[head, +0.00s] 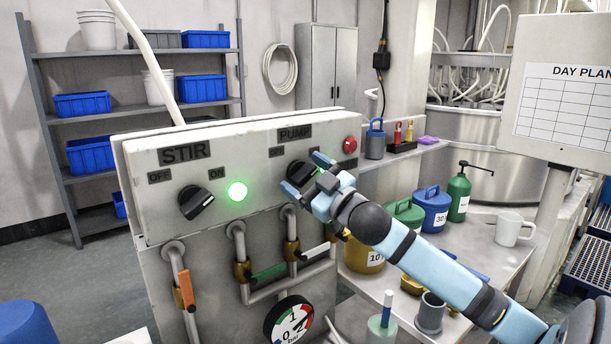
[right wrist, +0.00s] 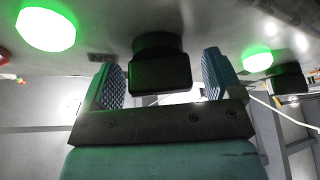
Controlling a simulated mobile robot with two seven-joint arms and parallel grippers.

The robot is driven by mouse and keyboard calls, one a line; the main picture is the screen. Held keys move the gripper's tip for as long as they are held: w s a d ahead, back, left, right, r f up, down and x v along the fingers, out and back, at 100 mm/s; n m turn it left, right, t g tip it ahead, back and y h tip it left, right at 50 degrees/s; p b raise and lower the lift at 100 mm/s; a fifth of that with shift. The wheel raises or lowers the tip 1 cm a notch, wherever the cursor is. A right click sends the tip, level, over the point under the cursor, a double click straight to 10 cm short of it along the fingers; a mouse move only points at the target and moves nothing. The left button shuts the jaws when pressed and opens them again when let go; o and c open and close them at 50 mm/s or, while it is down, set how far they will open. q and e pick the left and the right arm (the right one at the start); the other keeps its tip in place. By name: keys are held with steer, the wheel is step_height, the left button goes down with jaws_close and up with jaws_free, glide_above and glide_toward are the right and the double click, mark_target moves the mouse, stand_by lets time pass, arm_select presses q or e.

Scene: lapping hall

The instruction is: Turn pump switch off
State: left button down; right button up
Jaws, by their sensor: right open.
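The pump switch is a black knob (head: 299,173) under the PUMP label on the grey control panel (head: 140,200). My right gripper (head: 306,176) is at this knob, open, with one finger above it and one below left. In the right wrist view the knob (right wrist: 160,70) stands between the two open fingers, with gaps on both sides. I cannot tell its setting. A lit green lamp (right wrist: 47,28) beside it shows in the right wrist view; the gripper hides it in the head view. My left gripper is not in view.
The STIR knob (head: 196,202) and its lit green lamp (head: 237,191) are left on the panel. A red button (head: 350,145) is at its upper right. Pipes with an orange handle (head: 186,290) and a gauge (head: 289,322) are below. Canisters (head: 432,209) stand on a bench to the right.

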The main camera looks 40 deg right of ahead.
steer(key=c, duration=0.9)
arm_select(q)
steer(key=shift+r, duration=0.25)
